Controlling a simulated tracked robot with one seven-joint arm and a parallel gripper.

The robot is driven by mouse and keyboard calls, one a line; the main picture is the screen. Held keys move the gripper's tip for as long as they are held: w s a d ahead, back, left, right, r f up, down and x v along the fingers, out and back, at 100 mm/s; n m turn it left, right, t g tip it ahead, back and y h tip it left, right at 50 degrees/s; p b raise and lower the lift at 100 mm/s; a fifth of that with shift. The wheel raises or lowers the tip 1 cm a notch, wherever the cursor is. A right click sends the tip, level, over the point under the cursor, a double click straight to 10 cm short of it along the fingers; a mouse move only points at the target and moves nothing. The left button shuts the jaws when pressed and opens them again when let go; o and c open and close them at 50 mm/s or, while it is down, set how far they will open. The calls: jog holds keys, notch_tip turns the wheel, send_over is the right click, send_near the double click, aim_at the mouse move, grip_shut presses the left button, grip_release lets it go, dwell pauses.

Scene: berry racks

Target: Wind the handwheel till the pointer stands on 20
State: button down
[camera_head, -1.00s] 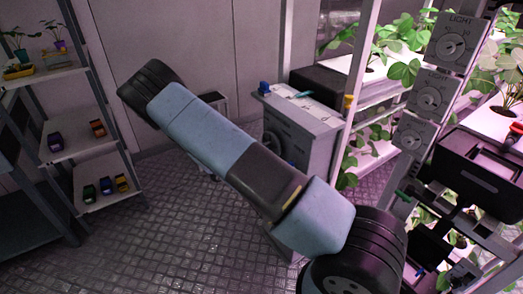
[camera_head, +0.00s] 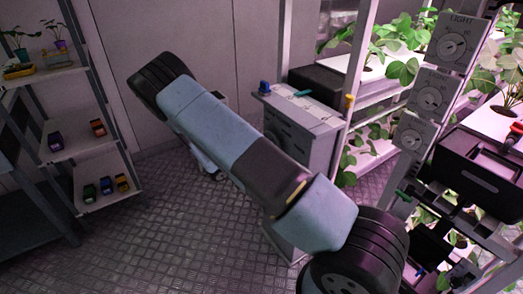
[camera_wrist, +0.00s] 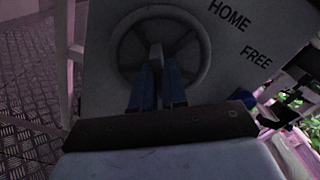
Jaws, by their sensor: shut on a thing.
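The handwheel (camera_wrist: 204,48) is a dark spoked ring on the face of a grey box, at the upper middle of the wrist view. My gripper (camera_wrist: 156,74) reaches up to it from below, with its two blue fingers closed on a pale upright grip (camera_wrist: 155,52) near the wheel's centre. In the head view the grey box (camera_head: 312,145) stands beyond my arm, which covers the wheel and the fingers. The words HOME and FREE are printed on the box face, right of the wheel. I cannot make out a pointer or the number 20.
A shelf unit (camera_head: 102,148) with small toy cars and potted plants stands at the left. Plant racks and a column of dials (camera_head: 432,93) stand at the right. A blue knob and a teal item lie on the box top. The floor between shelf and box is clear.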

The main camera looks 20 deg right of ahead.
jog(key=shift+s+d+f+n, duration=0.15)
jog(key=shift+d+n, duration=0.15)
jog(key=shift+n, duration=0.2)
jog(key=c, duration=1.4)
grip_release()
jog(key=shift+o, duration=1.2)
jog(key=shift+a, duration=0.15)
jog(key=v, duration=1.3)
jog(key=shift+a, duration=0.35)
